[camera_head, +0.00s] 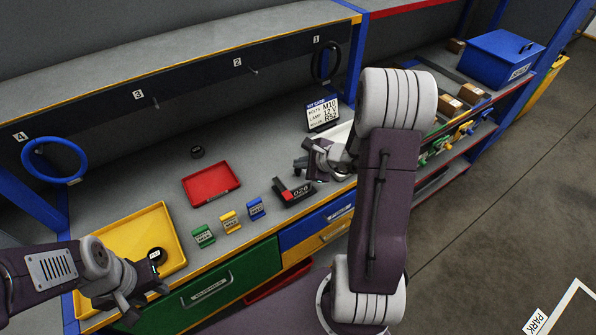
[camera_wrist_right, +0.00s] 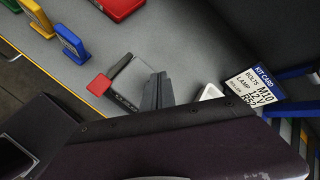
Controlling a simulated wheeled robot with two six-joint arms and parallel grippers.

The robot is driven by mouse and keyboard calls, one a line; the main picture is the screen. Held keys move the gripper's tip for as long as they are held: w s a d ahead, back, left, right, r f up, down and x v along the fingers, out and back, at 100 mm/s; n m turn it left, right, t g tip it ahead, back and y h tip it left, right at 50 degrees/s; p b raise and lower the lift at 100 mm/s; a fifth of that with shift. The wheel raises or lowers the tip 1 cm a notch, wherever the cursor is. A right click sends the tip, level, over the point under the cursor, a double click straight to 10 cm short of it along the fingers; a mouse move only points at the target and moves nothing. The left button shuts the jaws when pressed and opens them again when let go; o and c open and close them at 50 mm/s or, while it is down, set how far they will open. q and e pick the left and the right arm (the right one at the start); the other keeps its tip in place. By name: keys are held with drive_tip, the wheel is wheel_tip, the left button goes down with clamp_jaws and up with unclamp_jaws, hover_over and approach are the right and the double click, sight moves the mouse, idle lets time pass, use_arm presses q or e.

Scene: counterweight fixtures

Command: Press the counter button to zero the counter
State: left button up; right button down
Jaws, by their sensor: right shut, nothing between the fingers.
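The counter (camera_head: 297,193) is a small dark box with a digit display and a red button (camera_head: 280,186), near the front edge of the bench. In the right wrist view the red button (camera_wrist_right: 99,85) sticks out at the left of the counter (camera_wrist_right: 130,80). My right gripper (camera_head: 308,168) is shut and empty, just behind the counter in the head view. In the right wrist view its fingers (camera_wrist_right: 156,92) are beside the counter, apart from the red button. My left gripper (camera_head: 146,298) looks open, low at the left by the yellow tray.
Green (camera_head: 203,236), yellow (camera_head: 230,222) and blue (camera_head: 256,209) blocks stand left of the counter. A red tray (camera_head: 211,199) lies behind them. A kit card (camera_head: 322,113) stands behind my right gripper.

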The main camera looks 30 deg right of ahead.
sight(300, 172)
drive_tip(key=shift+f, duration=0.15)
drive_tip(key=shift+f+b, duration=0.9)
drive_tip(key=shift+b, duration=0.2)
idle(0.9)
drive_tip(key=shift+r, duration=0.15)
drive_tip(key=shift+r+p, duration=0.95)
drive_tip(key=shift+r, duration=0.2)
wheel_tip(300, 172, up, 5)
drive_tip(key=p, duration=0.4)
drive_tip(key=shift+r, duration=0.1)
idle(0.5)
